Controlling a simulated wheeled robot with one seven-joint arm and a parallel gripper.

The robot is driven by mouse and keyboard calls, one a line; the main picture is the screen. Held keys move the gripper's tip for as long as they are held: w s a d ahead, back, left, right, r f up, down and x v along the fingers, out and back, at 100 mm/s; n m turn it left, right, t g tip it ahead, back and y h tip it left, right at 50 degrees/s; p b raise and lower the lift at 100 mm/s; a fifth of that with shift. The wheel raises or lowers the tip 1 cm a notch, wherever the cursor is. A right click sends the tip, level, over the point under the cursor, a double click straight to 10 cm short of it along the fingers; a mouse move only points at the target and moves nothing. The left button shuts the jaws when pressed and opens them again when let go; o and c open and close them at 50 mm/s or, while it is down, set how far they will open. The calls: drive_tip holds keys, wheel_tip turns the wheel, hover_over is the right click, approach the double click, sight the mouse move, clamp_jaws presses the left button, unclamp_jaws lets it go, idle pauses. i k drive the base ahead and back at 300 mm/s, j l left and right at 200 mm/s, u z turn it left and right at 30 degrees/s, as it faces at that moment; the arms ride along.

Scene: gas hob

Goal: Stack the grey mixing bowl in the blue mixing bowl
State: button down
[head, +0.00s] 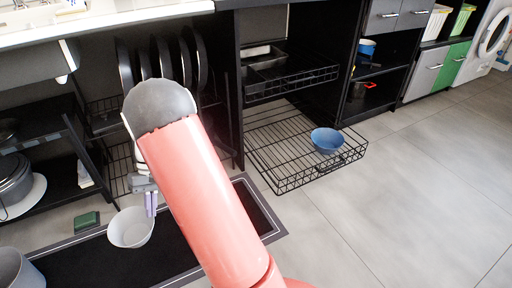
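The grey mixing bowl (125,232), pale and whitish grey, is at the lower left, over the dark mat on the floor. The blue mixing bowl (327,141) sits upright on the low pulled-out wire rack, near its front right corner. My gripper (151,204) points down at the right rim of the grey bowl, its two purplish fingers close together. I cannot tell whether they grip the rim or are only beside it. My red arm crosses the middle of the view and hides part of the mat.
The wire rack (275,160) juts out low over the floor, with a shorter black drawer (290,78) above it. A green block (87,221) and a grey container (18,270) are at the lower left. Pans hang behind my arm. The tiled floor at right is clear.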

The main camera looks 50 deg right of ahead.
sight(325, 146)
drive_tip(key=z, duration=3.45)
drive_tip(key=i+j+z, duration=0.1)
drive_tip(key=j+z, duration=0.25)
drive_tip(key=j, duration=0.65)
drive_tip(key=j+z, duration=0.4)
drive_tip(key=j, duration=0.55)
